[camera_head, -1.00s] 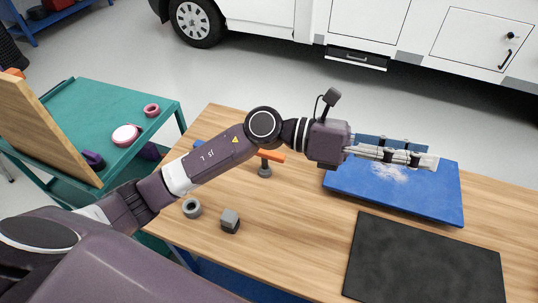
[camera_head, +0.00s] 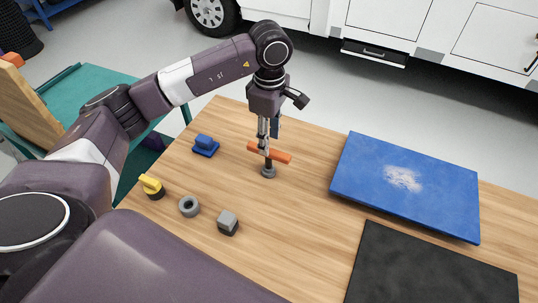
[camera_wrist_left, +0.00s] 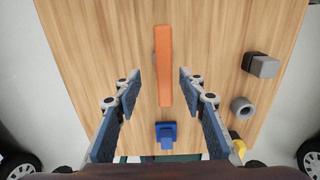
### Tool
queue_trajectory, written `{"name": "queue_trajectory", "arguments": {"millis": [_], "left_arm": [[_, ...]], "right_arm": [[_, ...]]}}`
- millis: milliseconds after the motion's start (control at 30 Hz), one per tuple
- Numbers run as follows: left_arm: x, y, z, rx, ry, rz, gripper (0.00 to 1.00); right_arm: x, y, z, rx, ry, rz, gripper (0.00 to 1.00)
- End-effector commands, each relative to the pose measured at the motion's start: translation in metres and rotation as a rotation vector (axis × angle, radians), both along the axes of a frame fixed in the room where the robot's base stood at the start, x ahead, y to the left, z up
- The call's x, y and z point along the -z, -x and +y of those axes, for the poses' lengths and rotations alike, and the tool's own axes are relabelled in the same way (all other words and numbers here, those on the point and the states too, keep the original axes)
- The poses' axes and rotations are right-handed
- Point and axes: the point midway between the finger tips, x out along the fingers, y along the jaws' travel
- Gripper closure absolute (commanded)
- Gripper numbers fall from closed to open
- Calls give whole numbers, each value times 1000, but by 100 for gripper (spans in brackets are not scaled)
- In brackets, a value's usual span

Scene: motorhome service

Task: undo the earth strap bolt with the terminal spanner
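A T-shaped tool with an orange cross handle (camera_head: 280,156) and a round grey foot (camera_head: 268,172) stands upright on the wooden table; it looks like the terminal spanner. My left gripper (camera_head: 266,138) points straight down over its handle. In the left wrist view the orange bar (camera_wrist_left: 163,60) lies lengthwise between the two spread fingers (camera_wrist_left: 159,78), with a gap on each side. The gripper is open and holds nothing. I cannot tell whether the fingertips are level with the bar or just above it. I cannot make out an earth strap bolt. My right gripper is not in view.
On the table (camera_head: 300,220) are a blue block (camera_head: 205,146), a yellow-topped knob (camera_head: 152,186), a grey ring (camera_head: 189,206) and a grey cube (camera_head: 228,222). A blue panel with a pale patch (camera_head: 403,178) and a black mat (camera_head: 430,268) lie to the right.

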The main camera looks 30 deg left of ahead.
Motion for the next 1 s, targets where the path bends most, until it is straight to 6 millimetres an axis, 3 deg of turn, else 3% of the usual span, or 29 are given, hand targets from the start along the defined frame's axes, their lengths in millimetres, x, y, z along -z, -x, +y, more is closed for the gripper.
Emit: {"name": "queue_trajectory", "arguments": {"millis": [133,300,600,933,1000], "left_arm": [[16,7,-1,1,1,6,62],[40,7,-1,1,3,2,62],[47,6,-1,1,4,-1,62],[46,6,-1,1,4,-1,98],[46,6,-1,1,4,-1,100]], "right_arm": [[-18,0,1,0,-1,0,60],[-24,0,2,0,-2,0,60],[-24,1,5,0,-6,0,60],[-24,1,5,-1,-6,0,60],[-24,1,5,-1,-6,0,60]]}}
